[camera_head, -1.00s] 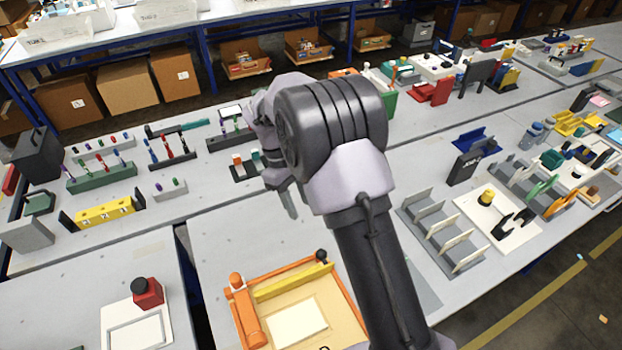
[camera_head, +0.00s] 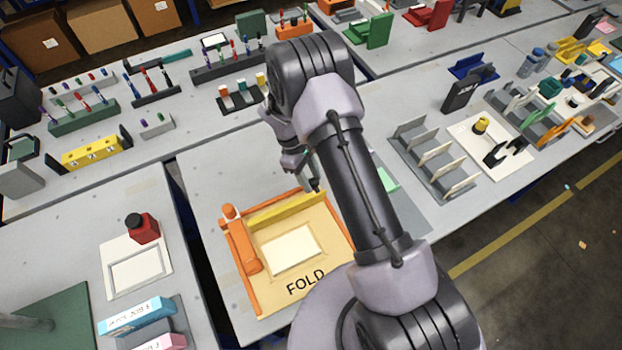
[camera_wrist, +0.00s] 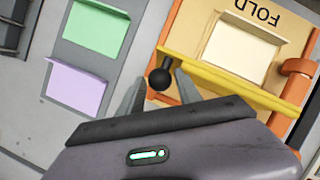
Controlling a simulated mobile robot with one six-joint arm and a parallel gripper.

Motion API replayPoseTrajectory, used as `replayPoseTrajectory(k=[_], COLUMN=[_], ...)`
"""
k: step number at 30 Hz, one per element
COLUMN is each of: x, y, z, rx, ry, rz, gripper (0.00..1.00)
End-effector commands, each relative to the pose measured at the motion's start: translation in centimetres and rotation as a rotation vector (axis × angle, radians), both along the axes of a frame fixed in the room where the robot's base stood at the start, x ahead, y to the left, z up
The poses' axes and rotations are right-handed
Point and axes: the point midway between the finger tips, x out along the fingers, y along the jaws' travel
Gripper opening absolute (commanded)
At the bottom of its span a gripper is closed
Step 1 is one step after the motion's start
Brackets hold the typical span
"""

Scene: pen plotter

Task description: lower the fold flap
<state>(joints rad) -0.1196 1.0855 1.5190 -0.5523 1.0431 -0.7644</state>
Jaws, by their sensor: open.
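The fold board marked FOLD (camera_head: 305,282) is tan with an orange frame and a pale sheet (camera_head: 291,250) on it. The yellow fold flap (camera_head: 286,208) runs along its far edge as a narrow raised strip. In the wrist view the flap (camera_wrist: 235,84) crosses the picture, with a round black knob (camera_wrist: 160,77) at its left end. My gripper (camera_head: 314,186) is open above the knob end of the board. In the wrist view its fingers (camera_wrist: 158,92) appear on either side of the knob; contact cannot be told. The knob is not clearly visible in the head view.
An orange post and bar (camera_head: 240,240) stand along the board's left side. Green (camera_wrist: 97,33) and lilac (camera_wrist: 75,90) card pieces lie beside the board. The table behind the board is mostly clear.

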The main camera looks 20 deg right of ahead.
Motion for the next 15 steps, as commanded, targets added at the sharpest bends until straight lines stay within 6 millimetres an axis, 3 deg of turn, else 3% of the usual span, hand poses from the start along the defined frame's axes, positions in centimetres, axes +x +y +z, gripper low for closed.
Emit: replayPoseTrajectory(k=[8, 15], x=[-0.07, -0.04], y=[-0.06, -0.05], z=[-0.18, -0.16], rx=[0.0, 0.0], ry=[0.0, 0.0], rz=[0.0, 0.0], gripper=[0.41, 0.0])
